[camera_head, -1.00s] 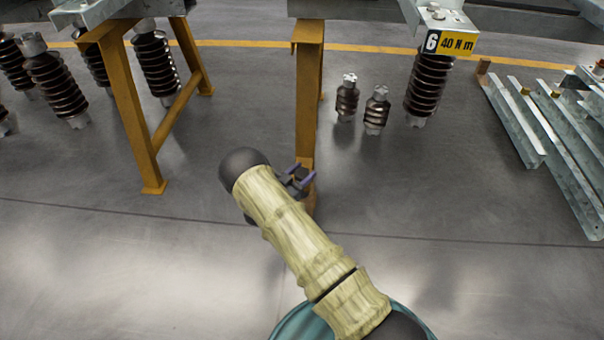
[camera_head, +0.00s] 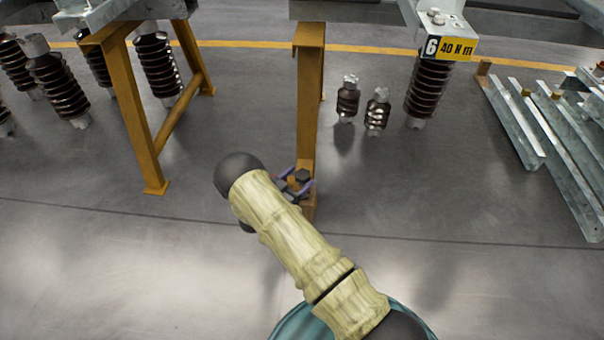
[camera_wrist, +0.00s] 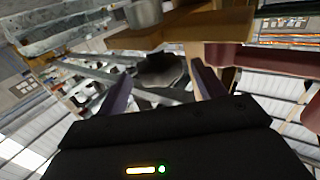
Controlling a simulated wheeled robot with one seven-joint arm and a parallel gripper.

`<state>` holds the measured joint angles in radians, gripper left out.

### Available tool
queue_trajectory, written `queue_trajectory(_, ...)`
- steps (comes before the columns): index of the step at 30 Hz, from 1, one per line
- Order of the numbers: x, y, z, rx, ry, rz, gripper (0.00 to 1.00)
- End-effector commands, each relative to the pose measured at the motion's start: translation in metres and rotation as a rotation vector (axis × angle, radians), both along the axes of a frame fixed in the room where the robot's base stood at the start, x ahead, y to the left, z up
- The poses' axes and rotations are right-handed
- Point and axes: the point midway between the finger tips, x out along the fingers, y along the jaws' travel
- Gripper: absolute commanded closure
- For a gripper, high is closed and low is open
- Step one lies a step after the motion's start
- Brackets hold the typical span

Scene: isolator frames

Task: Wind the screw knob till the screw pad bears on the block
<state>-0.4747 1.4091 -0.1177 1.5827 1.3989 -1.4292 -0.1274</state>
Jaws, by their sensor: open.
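A dark, faceted knob (camera_head: 303,175), which looks like the screw knob, is by the lower part of the orange post. In the wrist view the knob (camera_wrist: 161,69) lies between the two purple fingers. My gripper (camera_head: 296,181) is open around it, with a gap visible on each side in the wrist view. My gripper also shows in the wrist view (camera_wrist: 160,82). I cannot make out the screw pad or the block, nor whether they touch.
The orange post (camera_head: 308,100) stands right behind my gripper. An orange trestle (camera_head: 130,100) is to the left. Ribbed brown insulators (camera_head: 376,112) stand on the floor behind. Galvanised beams (camera_head: 545,135) lie at the right. The front floor is clear.

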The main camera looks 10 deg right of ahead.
Motion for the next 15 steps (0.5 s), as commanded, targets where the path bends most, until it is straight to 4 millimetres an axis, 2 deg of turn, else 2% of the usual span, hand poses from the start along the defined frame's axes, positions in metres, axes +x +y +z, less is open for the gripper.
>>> queue_trajectory(15,-0.063,0.084,0.003,0.001,0.003,0.004,0.31)
